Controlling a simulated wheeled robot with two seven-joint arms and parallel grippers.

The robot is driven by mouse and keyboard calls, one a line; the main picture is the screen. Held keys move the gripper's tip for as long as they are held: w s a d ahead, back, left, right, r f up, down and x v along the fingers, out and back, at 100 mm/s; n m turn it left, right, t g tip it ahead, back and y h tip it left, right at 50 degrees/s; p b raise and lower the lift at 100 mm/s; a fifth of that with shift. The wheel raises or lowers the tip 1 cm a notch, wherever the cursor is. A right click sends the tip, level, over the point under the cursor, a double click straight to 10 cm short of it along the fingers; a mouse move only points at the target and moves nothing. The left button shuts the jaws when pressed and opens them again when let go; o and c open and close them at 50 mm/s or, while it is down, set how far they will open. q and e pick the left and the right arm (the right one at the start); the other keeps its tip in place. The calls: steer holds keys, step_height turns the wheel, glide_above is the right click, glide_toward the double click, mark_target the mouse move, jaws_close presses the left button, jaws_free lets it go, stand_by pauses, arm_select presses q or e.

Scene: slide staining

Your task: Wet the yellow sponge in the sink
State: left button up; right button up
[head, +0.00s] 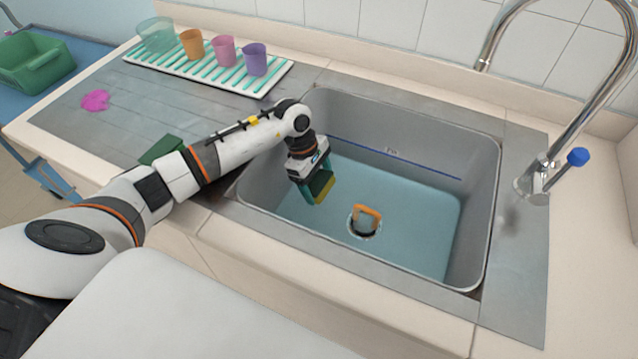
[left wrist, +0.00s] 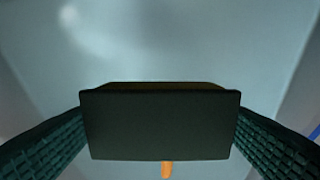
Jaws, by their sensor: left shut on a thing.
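My left gripper (head: 317,192) reaches down into the sink (head: 471,200) at its left side. It is shut on the yellow sponge (head: 324,187), which has a dark green layer. In the left wrist view the sponge (left wrist: 160,125) shows its dark face between the two ribbed fingers. The sink holds bluish water (head: 420,215). The sponge is low over the water; I cannot tell whether it touches it. An orange-handled plug (head: 366,217) sits at the sink's bottom, right of the gripper. My right gripper is not in view.
A curved faucet (head: 575,120) with a blue knob (head: 578,157) stands at the right. A striped drying rack (head: 205,72) with several cups is at the back left. A pink cloth (head: 96,100) and a green object (head: 160,150) lie on the drainboard.

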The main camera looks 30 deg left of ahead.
arm_select(q)
steer(key=shift+r+p, duration=1.6)
steer(key=shift+r, duration=1.05)
steer(key=shift+r+p, duration=2.35)
steer(key=shift+r, duration=2)
step_height(320, 180, up, 6)
steer(key=r+p, duration=0.1)
steer(key=p, duration=0.2)
glide_above(323, 183)
steer(key=a, duration=0.1)
steer(key=shift+a, duration=0.2)
steer(key=shift+p, duration=0.3)
step_height(323, 183, up, 4)
steer(key=shift+p, duration=0.75)
